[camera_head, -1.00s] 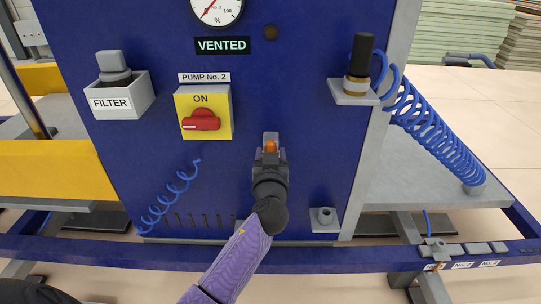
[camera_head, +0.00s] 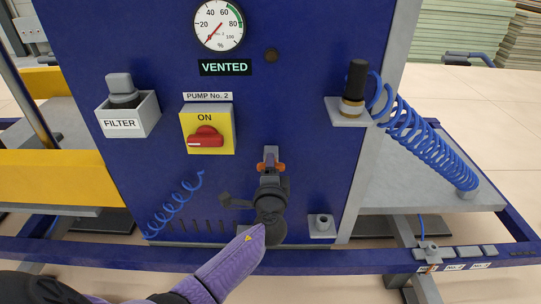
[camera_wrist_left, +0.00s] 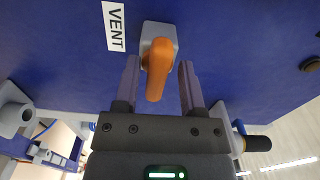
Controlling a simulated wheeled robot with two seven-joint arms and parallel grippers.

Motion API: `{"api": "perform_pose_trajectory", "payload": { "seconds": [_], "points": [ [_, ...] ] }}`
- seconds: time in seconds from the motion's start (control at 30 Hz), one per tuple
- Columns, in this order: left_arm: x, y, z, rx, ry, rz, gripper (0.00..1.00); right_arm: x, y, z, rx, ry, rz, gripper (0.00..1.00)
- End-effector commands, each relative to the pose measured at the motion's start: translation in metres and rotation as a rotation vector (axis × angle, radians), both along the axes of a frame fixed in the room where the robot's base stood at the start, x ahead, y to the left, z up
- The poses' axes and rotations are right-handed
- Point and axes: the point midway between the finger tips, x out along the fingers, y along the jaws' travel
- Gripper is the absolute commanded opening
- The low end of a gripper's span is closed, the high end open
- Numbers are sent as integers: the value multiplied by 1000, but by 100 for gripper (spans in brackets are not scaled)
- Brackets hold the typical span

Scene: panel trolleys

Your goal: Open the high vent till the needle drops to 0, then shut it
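The orange vent lever (camera_wrist_left: 156,70) sits on a grey block (camera_wrist_left: 165,34) on the blue panel, beside a VENT label (camera_wrist_left: 114,26). In the head view the lever (camera_head: 281,167) lies crosswise, partly behind my left gripper (camera_head: 269,172). In the left wrist view my left gripper (camera_wrist_left: 158,85) is open, with one finger on each side of the lever and gaps between. The gauge (camera_head: 218,25) has its red needle pointing lower left, at the low end around 0. The display (camera_head: 225,68) reads VENTED. My right gripper is not in view.
A yellow pump switch (camera_head: 208,130) marked ON and a FILTER box (camera_head: 128,115) are to the left. A black-handled tool with a blue coiled hose (camera_head: 425,140) stands on a bracket (camera_head: 350,117) at right. A grey socket (camera_head: 321,226) is low on the panel.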

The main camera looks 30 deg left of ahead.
Motion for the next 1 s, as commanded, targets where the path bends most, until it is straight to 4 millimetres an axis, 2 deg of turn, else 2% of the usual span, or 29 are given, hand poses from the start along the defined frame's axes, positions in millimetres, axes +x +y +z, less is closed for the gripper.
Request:
{"api": "perform_pose_trajectory", "payload": {
  "seconds": [0.27,0.37,0.5,0.63,1.0],
  "points": [
    [-2,-2,-4,-8,-4,-1,57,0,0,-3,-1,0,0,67],
    [-18,-11,-2,-10,-4,-1,57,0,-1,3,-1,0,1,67],
    [-43,-27,-4,-12,-5,-1,57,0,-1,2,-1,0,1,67],
    [-58,-35,-3,-11,-7,0,57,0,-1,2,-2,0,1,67],
    [-60,-37,-3,-10,-7,0,57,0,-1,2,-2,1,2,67]
  ]
}}
